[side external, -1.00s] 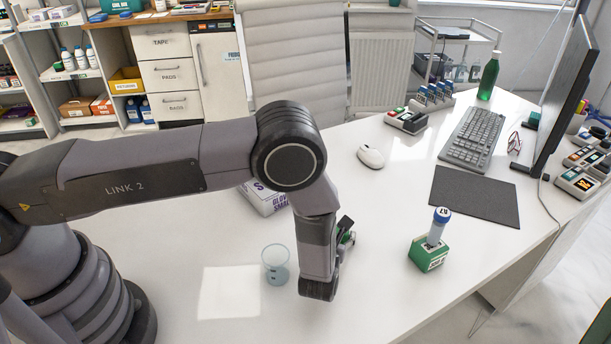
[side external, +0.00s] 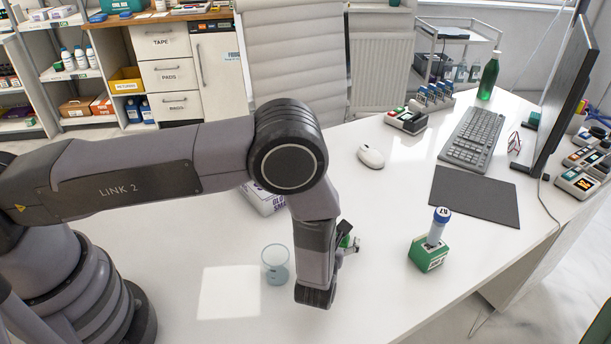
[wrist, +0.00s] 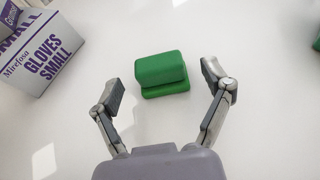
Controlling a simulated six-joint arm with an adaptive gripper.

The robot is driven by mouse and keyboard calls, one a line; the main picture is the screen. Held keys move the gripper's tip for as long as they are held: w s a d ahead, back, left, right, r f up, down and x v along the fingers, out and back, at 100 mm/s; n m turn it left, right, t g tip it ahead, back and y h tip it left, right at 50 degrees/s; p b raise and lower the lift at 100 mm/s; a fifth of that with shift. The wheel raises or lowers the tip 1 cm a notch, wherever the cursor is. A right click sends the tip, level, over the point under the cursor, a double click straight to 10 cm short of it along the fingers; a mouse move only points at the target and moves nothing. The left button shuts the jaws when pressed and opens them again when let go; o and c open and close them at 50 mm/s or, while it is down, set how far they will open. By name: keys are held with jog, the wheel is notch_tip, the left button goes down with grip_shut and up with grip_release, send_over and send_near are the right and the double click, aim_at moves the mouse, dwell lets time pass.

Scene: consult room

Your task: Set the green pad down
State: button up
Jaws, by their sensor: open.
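The green pad (wrist: 161,70) is a small green block with a thicker upper part and a thin lower part. In the wrist view it lies on the white desk, between my fingers and slightly beyond their tips, with a gap on each side. My gripper (wrist: 163,77) is open and empty. In the side view my gripper (side external: 349,246) is low over the desk, right of the clear cup.
A clear cup (side external: 276,265) stands close left of my wrist. A glove box (wrist: 38,58) lies behind my arm. A mouse (side external: 371,156), dark mat (side external: 474,196) and keyboard (side external: 473,138) are farther off. The desk's front is clear.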

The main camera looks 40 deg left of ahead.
jog(key=v, duration=0.9)
jog(key=shift+s+d+r, duration=0.1)
jog(key=shift+s+d, duration=0.05)
jog(key=s+a+r+n+g+y, duration=0.15)
jog(key=a+r+n+g, duration=0.25)
jog(key=a+r+n, duration=0.65)
jog(key=s+a+r+n+g+y, duration=0.1)
jog(key=a+r+n+g+y, duration=0.2)
jog(key=a+r+n+g, duration=0.75)
jog(key=s+a+r+n+t+h, duration=0.2)
jog(key=s+r+n+t+h, duration=0.5)
jog(key=s+r, duration=0.8)
jog(key=shift+s+a+r+n+h, duration=0.3)
jog(key=shift+s+n+h, duration=0.95)
jog(key=shift+s+n, duration=0.8)
jog(key=shift+s+m+t, duration=0.2)
jog(key=shift+m+t, duration=0.05)
